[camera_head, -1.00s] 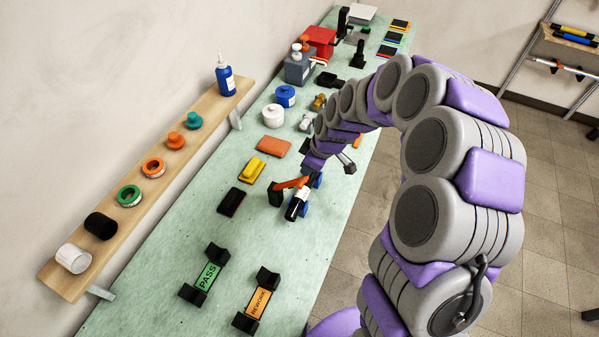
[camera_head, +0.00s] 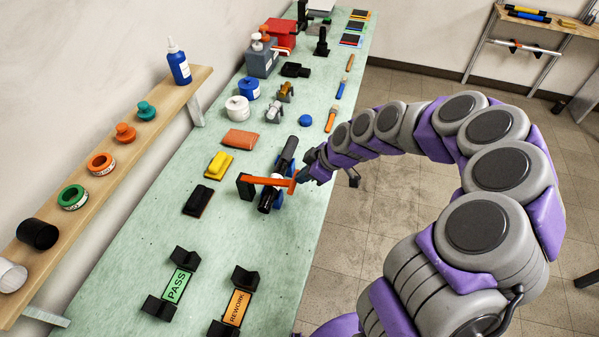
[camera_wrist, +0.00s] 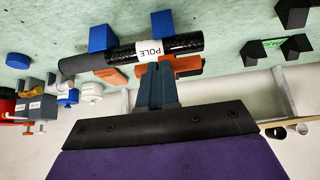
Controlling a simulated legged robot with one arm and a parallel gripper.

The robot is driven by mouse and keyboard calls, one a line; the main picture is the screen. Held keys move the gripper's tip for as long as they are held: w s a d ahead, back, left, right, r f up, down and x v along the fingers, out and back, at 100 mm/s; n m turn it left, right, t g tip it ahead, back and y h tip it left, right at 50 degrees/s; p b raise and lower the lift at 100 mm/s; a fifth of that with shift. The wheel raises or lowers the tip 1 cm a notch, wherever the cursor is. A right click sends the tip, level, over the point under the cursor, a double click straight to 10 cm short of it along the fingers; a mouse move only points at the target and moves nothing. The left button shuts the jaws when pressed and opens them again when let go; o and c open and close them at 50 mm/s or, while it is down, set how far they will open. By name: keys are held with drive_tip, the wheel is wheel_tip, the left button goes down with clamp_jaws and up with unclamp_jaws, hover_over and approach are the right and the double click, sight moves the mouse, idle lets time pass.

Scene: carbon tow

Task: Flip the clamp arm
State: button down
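The orange clamp arm (camera_head: 270,181) reaches sideways from a black post (camera_head: 245,186) across the black pole (camera_head: 287,153) in the head view. The pole has a white label reading POLE (camera_wrist: 149,49) and rests by blue supports (camera_wrist: 103,38). In the wrist view the orange clamp arm (camera_wrist: 186,64) shows behind and beside my fingers. My gripper (camera_head: 303,177) is at the clamp arm's right end, on the table's right side. In the wrist view my gripper's fingers (camera_wrist: 158,68) are close together, nothing visible between them. Whether they touch the arm or pole is unclear.
PASS (camera_head: 176,285) and REWORK (camera_head: 236,308) cradles stand empty at the near end. Black (camera_head: 198,200), yellow (camera_head: 218,165) and orange (camera_head: 240,139) pads lie left of the clamp. A blue cap (camera_head: 305,121) lies beyond. A shelf (camera_head: 110,170) runs along the wall.

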drive_tip(key=shift+s+d+f+b, duration=0.1)
drive_tip(key=shift+d+f+b, duration=0.2)
drive_tip(key=shift+f+b, duration=0.45)
drive_tip(key=shift+s+d+f+b, duration=0.1)
drive_tip(key=shift+d+f+b, duration=0.2)
drive_tip(key=shift+f, duration=0.85)
drive_tip(key=shift+r, duration=0.15)
